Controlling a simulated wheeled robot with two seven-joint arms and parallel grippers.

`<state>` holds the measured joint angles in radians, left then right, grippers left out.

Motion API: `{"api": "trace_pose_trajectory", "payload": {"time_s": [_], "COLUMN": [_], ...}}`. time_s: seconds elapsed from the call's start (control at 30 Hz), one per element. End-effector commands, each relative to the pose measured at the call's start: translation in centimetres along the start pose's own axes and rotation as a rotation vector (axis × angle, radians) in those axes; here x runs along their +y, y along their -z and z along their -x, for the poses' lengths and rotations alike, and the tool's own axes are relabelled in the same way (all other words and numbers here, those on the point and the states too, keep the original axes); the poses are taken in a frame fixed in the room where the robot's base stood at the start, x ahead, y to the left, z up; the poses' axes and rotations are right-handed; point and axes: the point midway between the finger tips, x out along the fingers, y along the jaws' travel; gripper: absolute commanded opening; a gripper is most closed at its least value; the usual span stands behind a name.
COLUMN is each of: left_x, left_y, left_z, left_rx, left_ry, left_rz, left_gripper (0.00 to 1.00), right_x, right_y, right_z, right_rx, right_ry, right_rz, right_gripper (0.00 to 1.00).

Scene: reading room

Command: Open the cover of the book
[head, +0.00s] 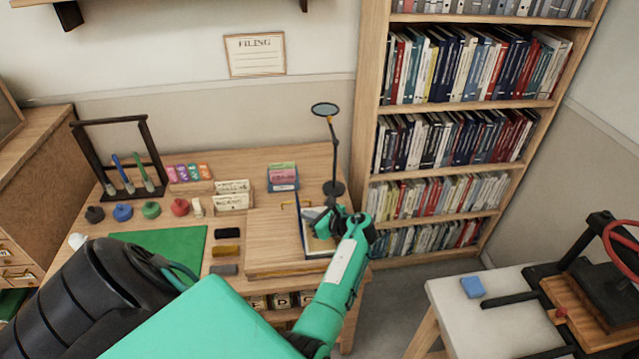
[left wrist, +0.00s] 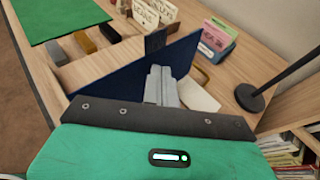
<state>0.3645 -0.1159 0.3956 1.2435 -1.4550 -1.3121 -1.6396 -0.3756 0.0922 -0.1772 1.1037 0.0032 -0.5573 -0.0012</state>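The book (head: 319,246) lies on the raised wooden board of the desk, partly hidden by my gripper. Its dark blue cover (head: 302,228) stands up steeply along the left side, with pale pages showing to its right. In the left wrist view the cover (left wrist: 110,75) is a raised blue panel, and a white page area (left wrist: 198,95) shows beyond the fingers. My left gripper (head: 328,220) is at the book, on the page side of the cover. Its grey fingers (left wrist: 160,82) look shut together, close against the cover; exact contact is hidden. My right gripper is out of view.
A magnifier lamp (head: 334,187) stands just behind the book, its base close to my gripper. A card holder (head: 283,180), stamps, ink blocks (head: 227,250) and a green mat (head: 160,250) occupy the desk. A bookcase (head: 370,140) rises at right.

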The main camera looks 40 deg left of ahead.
Motion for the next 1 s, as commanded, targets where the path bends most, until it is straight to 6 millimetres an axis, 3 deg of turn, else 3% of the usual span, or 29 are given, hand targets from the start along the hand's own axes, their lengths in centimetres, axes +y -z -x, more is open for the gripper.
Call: {"api": "trace_pose_trajectory", "payload": {"time_s": [0.5, 1.0], "left_x": [1.7, 1.8], "left_y": [-0.7, -0.5], "left_z": [-1.6, -1.7], "left_rx": [-0.001, 0.0], "left_ry": [-0.001, 0.0], "left_rz": [0.0, 0.001], "left_gripper": [0.0, 0.0], "right_x": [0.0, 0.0], "right_y": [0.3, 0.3], "right_z": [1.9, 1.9], "right_rx": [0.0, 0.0], "right_ry": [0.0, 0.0], "right_rz": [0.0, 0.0], "right_gripper": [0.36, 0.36]}}
